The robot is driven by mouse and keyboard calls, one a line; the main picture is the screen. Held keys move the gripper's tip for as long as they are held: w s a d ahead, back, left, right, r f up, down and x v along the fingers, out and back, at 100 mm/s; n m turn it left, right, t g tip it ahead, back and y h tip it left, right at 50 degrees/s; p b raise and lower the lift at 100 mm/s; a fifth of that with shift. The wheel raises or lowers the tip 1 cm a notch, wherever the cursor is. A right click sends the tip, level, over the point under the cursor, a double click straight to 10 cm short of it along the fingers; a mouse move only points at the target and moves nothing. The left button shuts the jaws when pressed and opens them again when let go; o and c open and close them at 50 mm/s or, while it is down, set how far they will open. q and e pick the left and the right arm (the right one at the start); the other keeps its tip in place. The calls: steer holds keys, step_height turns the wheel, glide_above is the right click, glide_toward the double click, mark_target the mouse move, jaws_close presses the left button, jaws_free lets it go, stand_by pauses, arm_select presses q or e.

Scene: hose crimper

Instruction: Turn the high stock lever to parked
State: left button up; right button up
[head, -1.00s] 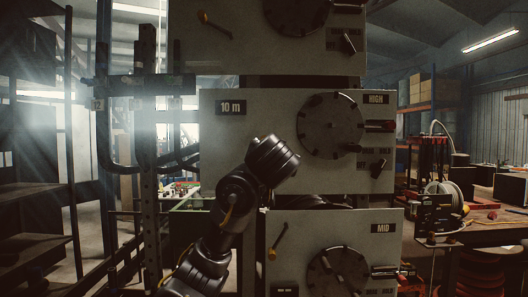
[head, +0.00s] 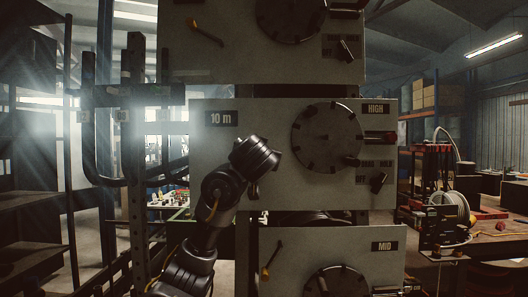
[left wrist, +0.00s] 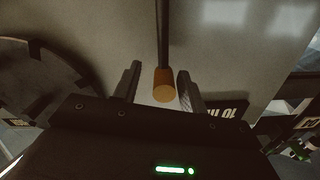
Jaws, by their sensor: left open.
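The high panel (head: 215,150) is the grey middle one, marked "10 m" and HIGH (head: 375,109). Its stock lever is mostly hidden behind my left arm in the head view. In the left wrist view the lever (left wrist: 162,35) is a thin dark rod with an orange tip (left wrist: 163,86). My left gripper (left wrist: 160,70) is open, with one finger on each side of the lever near its tip. Gaps show between the fingers and the tip. In the head view my arm's wrist covers the gripper. My right gripper is not in view.
A round dark dial (head: 327,137) and a small OFF switch (head: 378,182) sit on the panel's right side. Similar panels are above and below; the MID panel (head: 340,250) has its own lever (head: 272,258). A black rack (head: 135,150) stands at left.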

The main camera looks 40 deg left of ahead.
arm_select(q)
steer(key=shift+w+a, duration=0.3)
steer(key=shift+a, duration=0.15)
steer(key=shift+s+r, duration=0.1)
jaws_close()
